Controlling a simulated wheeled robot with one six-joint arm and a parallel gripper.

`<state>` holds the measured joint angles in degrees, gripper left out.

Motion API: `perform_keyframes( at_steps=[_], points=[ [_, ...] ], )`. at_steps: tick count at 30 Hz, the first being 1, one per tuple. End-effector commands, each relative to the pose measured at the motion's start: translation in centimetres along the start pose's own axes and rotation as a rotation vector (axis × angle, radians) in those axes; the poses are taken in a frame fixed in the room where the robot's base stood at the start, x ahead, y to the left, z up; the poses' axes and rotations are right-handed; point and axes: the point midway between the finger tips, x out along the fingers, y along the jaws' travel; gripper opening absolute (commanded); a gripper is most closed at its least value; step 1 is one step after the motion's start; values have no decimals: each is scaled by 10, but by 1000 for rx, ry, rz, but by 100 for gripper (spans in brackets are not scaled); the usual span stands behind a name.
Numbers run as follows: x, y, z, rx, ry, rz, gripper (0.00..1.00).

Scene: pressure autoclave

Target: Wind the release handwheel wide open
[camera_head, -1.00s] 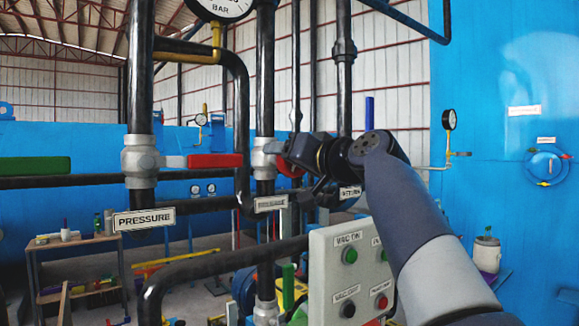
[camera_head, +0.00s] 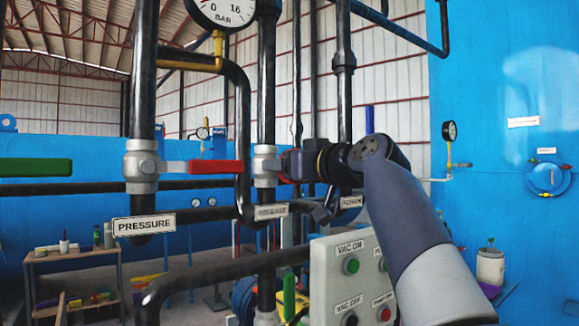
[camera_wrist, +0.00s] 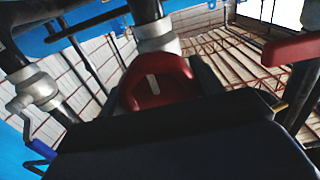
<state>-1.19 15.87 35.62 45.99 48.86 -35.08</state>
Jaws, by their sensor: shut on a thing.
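The red handwheel (camera_wrist: 155,84) shows in the wrist view as a rounded red piece with a white mark, on a pale grey valve body (camera_wrist: 157,38). In the head view only a sliver of red shows by the grey valve (camera_head: 265,166) on the middle black pipe; my gripper hides the rest. My gripper (camera_head: 288,165) reaches in from the right, level with that valve, and is shut on the red handwheel. Its fingers are mostly hidden in the head view. A label (camera_head: 271,212) hangs below the valve, too blurred to read surely.
A pressure gauge (camera_head: 222,8) is above. A control box (camera_head: 345,280) with buttons stands below my arm. Black pipes surround the valve. A blue-handled crank (camera_wrist: 38,148) shows at left in the wrist view.

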Motion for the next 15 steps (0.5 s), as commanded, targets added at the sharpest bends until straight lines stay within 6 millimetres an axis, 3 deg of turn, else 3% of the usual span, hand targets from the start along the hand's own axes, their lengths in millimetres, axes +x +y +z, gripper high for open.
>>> perform_keyframes(
  at_steps=[7, 8, 15],
  points=[
    [1, 0, 3, -2, -6, 0, 39],
    [1, 0, 2, -2, -6, 0, 63],
    [0, 0, 1, -1, -3, 0, 83]
  ],
)
